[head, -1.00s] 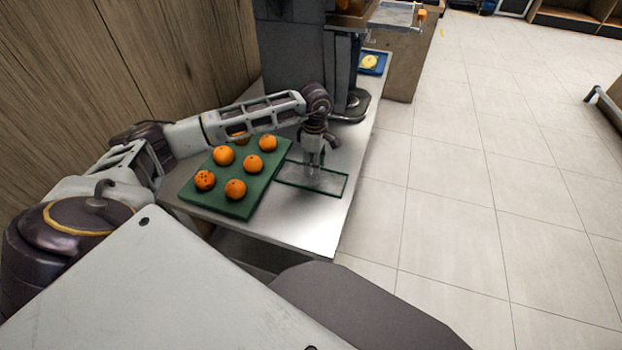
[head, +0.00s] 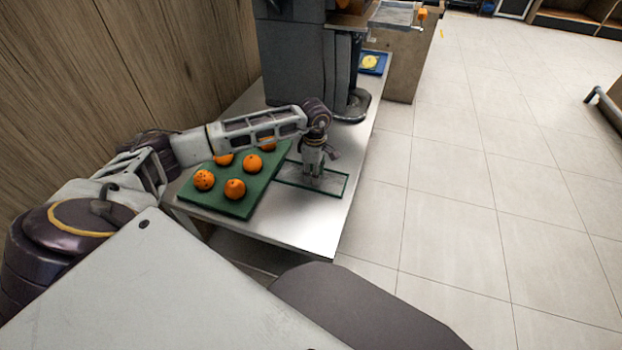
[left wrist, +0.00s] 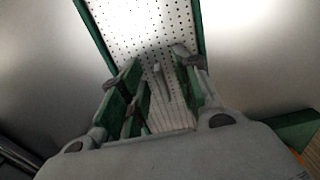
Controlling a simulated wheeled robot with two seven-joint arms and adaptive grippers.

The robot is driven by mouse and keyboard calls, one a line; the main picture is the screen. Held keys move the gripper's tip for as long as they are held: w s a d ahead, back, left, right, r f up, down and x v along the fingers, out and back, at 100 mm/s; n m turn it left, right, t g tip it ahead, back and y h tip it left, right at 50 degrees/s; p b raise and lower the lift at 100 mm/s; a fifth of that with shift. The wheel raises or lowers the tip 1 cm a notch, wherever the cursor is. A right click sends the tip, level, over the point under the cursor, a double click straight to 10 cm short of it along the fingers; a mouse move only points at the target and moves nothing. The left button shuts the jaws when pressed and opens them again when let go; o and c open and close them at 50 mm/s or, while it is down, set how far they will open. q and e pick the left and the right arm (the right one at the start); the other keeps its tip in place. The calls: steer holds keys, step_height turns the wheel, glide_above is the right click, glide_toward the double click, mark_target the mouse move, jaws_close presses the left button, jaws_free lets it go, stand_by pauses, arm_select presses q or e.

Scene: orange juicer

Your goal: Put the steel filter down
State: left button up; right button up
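The steel filter (head: 332,184) is a flat perforated plate with a green rim. It lies on the metal table beside the green board. In the left wrist view the plate (left wrist: 150,28) runs away from me, with a small upright handle (left wrist: 161,84) on it. My left gripper (head: 314,172) is low over the filter. In the left wrist view its fingers (left wrist: 156,80) are spread on both sides of the handle, with gaps visible between. My right gripper is not in view.
A green board (head: 222,203) with several oranges (head: 235,189) lies left of the filter, partly under my left arm. A dark grey juicer (head: 296,60) stands behind. The metal table (head: 312,230) is bare in front, and its right edge is close to the filter.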

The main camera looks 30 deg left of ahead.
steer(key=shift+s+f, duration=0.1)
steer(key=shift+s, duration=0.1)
arm_select(q)
jaws_close()
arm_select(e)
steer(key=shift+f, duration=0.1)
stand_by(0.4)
